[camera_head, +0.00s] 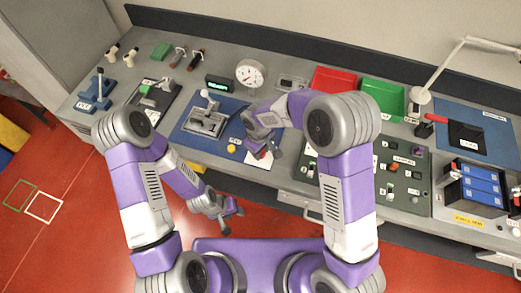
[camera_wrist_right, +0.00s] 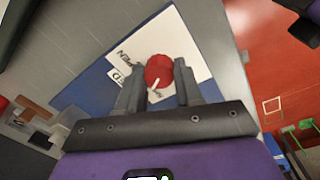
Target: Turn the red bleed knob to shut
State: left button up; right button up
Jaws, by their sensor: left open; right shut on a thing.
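The red bleed knob (camera_wrist_right: 158,70) sits on a white label plate (camera_wrist_right: 178,40) in the right wrist view. A white pointer line on the knob points toward the picture's bottom, slightly left. Black lettering ending in "PEN" shows on the plate left of the knob; a second label below it is partly hidden by a finger. My right gripper (camera_wrist_right: 160,63) is shut on the knob, one finger on each side. In the head view the right hand mostly covers the knob, and the white plate (camera_head: 258,161) shows beneath. My left gripper (camera_head: 228,211) is open and empty in front of the bench.
Left of the knob on the blue panel (camera_head: 186,128) stand a grey lever device (camera_head: 206,121) and a yellow button (camera_head: 232,148). A round gauge (camera_head: 250,72) is behind. A green control panel (camera_head: 400,172) lies to the right.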

jog(key=shift+n, duration=1.3)
jog(key=shift+r+n, duration=0.1)
jog(key=shift+n, duration=0.2)
jog(key=o, duration=1)
jog(key=shift+o, duration=0.2)
jog(key=r, duration=0.7)
jog(key=shift+s+a+r+p, duration=0.1)
jog(key=shift+s+r+p, duration=0.1)
jog(key=shift+r+p, duration=0.1)
jog(key=shift+f, duration=0.1)
